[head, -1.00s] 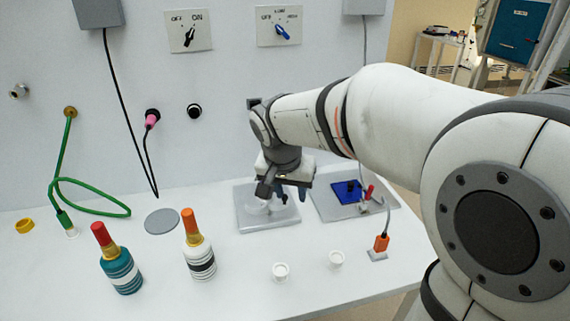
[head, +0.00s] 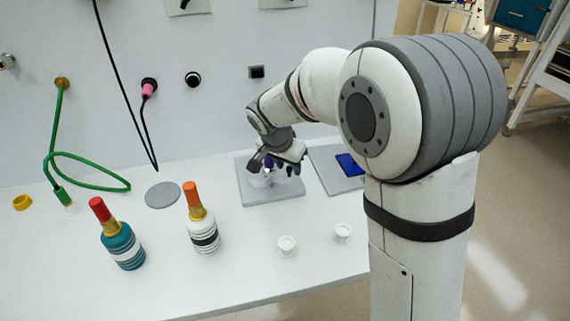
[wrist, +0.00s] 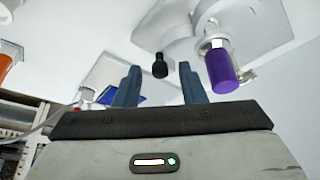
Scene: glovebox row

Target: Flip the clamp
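A grey base plate (head: 271,197) sits on the bench under my gripper (head: 284,168). On it is a metal and white fixture that looks like the clamp; a purple cylinder, probably its handle (wrist: 221,70), sticks out toward the wrist camera. A black knob (wrist: 160,66) shows beyond and between my fingertips. In the wrist view my gripper (wrist: 160,82) has its two blue fingers apart with nothing held between them. The purple handle is outside the fingers, to the right. In the head view my gripper hides most of the clamp.
A second grey plate (head: 325,168) with a blue part (head: 350,164) lies to the right. Two white cups (head: 287,246) and two bottles (head: 202,230) stand toward the front. A grey disc (head: 163,195) lies left. The panel wall is close behind.

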